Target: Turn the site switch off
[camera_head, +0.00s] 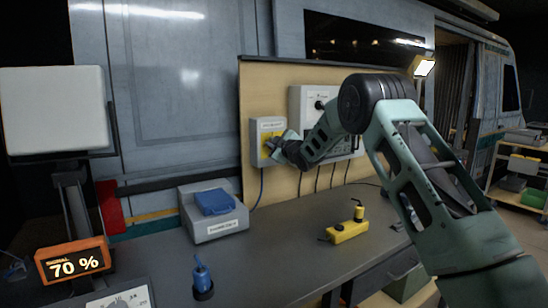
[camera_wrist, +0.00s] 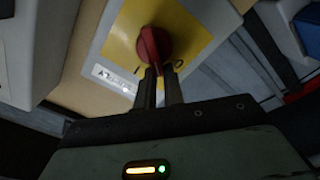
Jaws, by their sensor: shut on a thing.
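The site switch is a grey box (camera_head: 257,146) with a yellow plate (camera_wrist: 186,20), mounted on the wooden board. In the wrist view its red rotary handle (camera_wrist: 154,46) is between my gripper's fingers (camera_wrist: 160,80), which are closed on it. A mark like "O" shows to the right of the handle on the yellow plate. In the head view my gripper (camera_head: 280,143) reaches the box from the right and hides most of the handle. The handle's exact setting is hard to tell.
A larger grey box with a black knob (camera_head: 319,104) is right of the switch, partly behind my arm. On the bench are a grey case with a blue lid (camera_head: 214,202), a yellow tool (camera_head: 348,231), a blue bottle (camera_head: 202,275) and an orange "70 %" display (camera_head: 73,262).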

